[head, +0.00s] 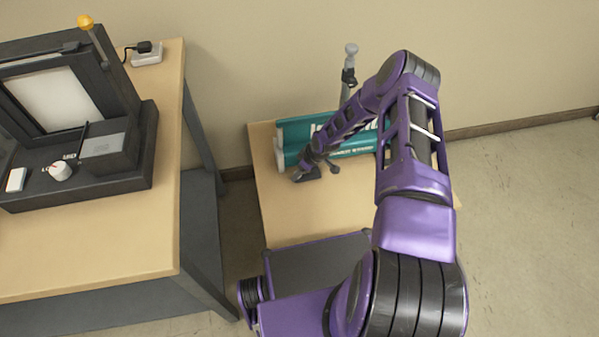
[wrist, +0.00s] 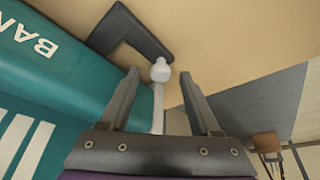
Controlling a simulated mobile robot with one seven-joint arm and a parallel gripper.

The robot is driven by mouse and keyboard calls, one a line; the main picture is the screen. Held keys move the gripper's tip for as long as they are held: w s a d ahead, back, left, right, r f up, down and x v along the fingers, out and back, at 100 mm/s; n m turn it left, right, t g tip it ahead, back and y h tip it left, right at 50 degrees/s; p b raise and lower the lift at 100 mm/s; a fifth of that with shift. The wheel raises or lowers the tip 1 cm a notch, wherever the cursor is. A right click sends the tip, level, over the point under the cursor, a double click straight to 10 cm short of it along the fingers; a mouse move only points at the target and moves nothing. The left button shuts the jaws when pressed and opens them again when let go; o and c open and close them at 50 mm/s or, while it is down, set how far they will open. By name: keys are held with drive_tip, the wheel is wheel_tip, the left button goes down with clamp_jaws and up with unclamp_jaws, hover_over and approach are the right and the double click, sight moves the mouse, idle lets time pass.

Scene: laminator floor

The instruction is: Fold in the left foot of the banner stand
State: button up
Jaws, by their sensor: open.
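The banner stand (head: 292,134) is a teal case with white lettering, lying on a low wooden table. In the wrist view its teal side (wrist: 75,85) fills the left. A dark, angled foot (wrist: 140,28) sticks out from the case beyond the fingertips. My gripper (head: 306,168) is low at the left part of the case. In the wrist view my gripper (wrist: 161,74) is open, its fingers apart. A pale rod with a ball end (wrist: 160,70) shows between the fingers; I cannot tell whether they touch it. The foot appears apart from both fingers.
A higher wooden bench (head: 110,235) stands at left, carrying a black laminator (head: 75,130) and a white socket block (head: 147,54). The low table (head: 300,215) is bare in front of the case. A grey post (head: 349,62) rises behind my arm. Floor is open at right.

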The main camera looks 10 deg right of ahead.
drive_tip(key=shift+f, duration=0.1)
drive_tip(key=shift+c, duration=0.3)
clamp_jaws()
idle(1.2)
